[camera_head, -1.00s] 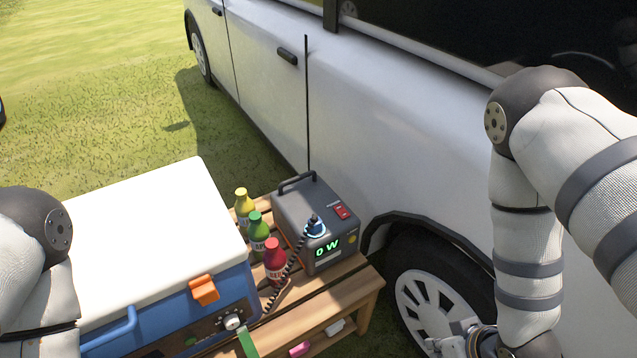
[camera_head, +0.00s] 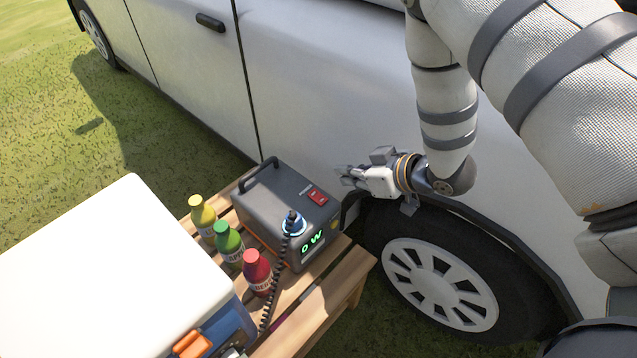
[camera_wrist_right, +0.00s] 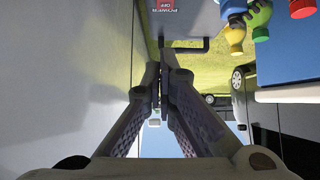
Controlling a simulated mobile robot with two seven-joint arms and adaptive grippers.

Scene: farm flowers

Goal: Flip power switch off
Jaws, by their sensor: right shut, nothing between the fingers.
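The red power switch (camera_head: 317,196) sits on top of the dark grey power station (camera_head: 272,200), near its right edge. The station's green display (camera_head: 312,240) reads 0 W, and a plug with a blue ring (camera_head: 293,223) sits in it. My right gripper (camera_head: 340,178) is shut and empty, just right of the switch and apart from it in the head view. In the right wrist view its fingertips (camera_wrist_right: 160,75) meet, and the switch (camera_wrist_right: 163,5) shows at the top edge, upside down, with lettering that seems to read OFF. My left gripper is not in view.
Yellow, green and red bottles (camera_head: 257,270) stand left of the station on the wooden bench (camera_head: 335,290). A cooler with a white lid (camera_head: 110,270) is at the lower left. The white van (camera_head: 330,90) stands close behind the station and right gripper.

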